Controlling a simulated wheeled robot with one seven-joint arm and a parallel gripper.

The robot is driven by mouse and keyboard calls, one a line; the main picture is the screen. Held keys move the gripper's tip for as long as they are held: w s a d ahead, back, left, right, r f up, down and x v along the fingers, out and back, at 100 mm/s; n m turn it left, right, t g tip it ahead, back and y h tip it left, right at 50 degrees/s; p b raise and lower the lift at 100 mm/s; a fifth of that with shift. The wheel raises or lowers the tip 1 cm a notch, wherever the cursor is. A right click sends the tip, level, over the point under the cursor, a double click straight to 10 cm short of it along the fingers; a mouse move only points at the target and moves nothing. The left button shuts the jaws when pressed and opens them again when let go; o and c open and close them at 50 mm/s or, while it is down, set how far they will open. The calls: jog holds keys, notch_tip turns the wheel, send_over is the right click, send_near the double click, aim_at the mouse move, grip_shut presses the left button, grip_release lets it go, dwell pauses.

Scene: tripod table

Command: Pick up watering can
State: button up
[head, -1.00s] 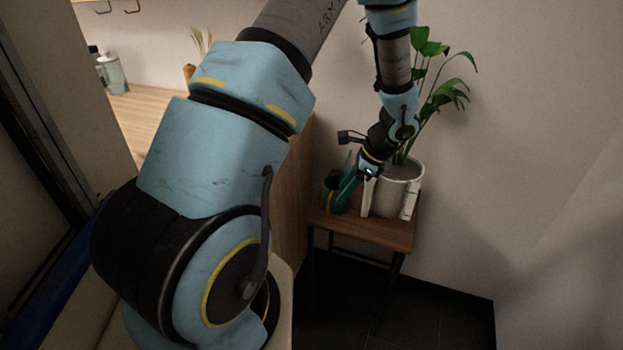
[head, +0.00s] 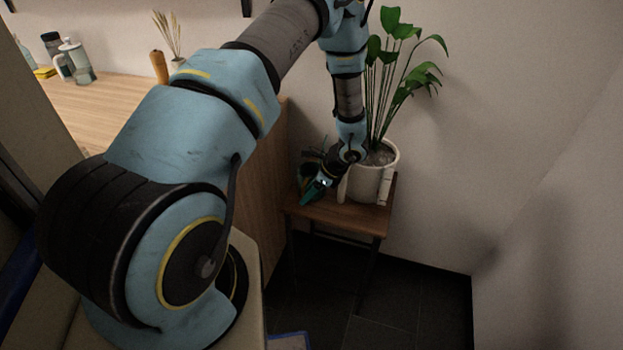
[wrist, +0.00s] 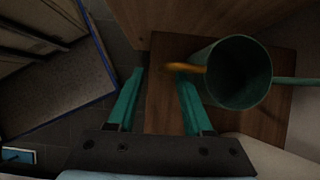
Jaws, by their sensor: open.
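The watering can (wrist: 262,98) is dark green with an open round top, seen from above in the wrist view. Its orange handle (wrist: 186,68) points left and its green spout (wrist: 295,81) points right. It stands on the small wooden table. My gripper (wrist: 158,73) is open, with teal fingers spread apart. The right fingertip is at the handle, overlapping it in the picture; the left fingertip is out past the table's left edge. Whether the finger touches the handle I cannot tell. In the head view my gripper (head: 308,196) covers most of the can.
The wooden table (head: 345,217) also holds a white pot (head: 368,182) with a tall leafy plant, right of my gripper. A wooden counter (head: 110,105) with a jug (head: 77,62) stands at the left, its side panel close to the table. A wall is behind.

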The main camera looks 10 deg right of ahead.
jog(key=shift+x, duration=1.25)
jog(key=shift+c, duration=0.2)
grip_shut()
dwell(0.3)
